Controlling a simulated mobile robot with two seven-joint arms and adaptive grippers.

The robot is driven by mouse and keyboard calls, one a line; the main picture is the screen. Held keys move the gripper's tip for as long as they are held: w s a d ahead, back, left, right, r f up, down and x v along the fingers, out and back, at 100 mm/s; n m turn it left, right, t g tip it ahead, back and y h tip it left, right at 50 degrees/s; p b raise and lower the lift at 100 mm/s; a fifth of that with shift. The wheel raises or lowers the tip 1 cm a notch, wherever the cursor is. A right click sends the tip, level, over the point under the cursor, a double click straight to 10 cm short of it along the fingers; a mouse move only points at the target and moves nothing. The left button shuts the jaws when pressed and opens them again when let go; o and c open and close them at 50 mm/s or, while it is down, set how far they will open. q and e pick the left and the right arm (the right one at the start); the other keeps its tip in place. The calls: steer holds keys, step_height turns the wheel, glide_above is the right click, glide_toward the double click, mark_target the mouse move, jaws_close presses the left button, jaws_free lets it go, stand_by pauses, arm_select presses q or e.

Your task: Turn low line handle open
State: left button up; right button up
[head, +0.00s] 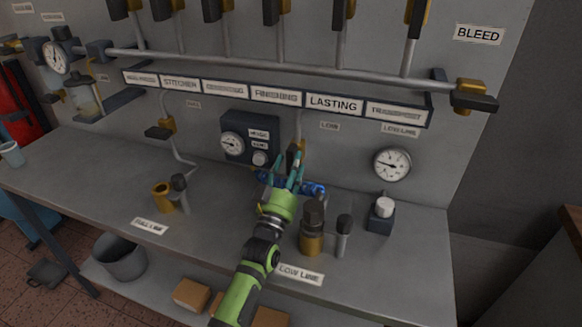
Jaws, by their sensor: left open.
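My left gripper (288,170), with teal fingers on a green arm, is open over the middle of the bench. Its fingertips are close to a brass valve (297,146) on the pipe that drops beneath the label strip. The gripper partly covers this valve, and I cannot make out its handle or whether the fingers touch it. A LOW LINE sign (299,275) lies at the bench's front edge, and a gauge (392,164) is on the panel at right. My right gripper is out of view.
A brass and dark fitting (312,230) and a small upright tool (343,237) stand right of my arm. A dark block with a white knob (382,213) is further right. A gauge box (250,138) is behind. The bench (415,265) is clear at front right.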

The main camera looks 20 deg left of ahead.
arm_select(q)
step_height(320, 180, up, 10)
stand_by(0.4)
steer(key=shift+f, duration=0.1)
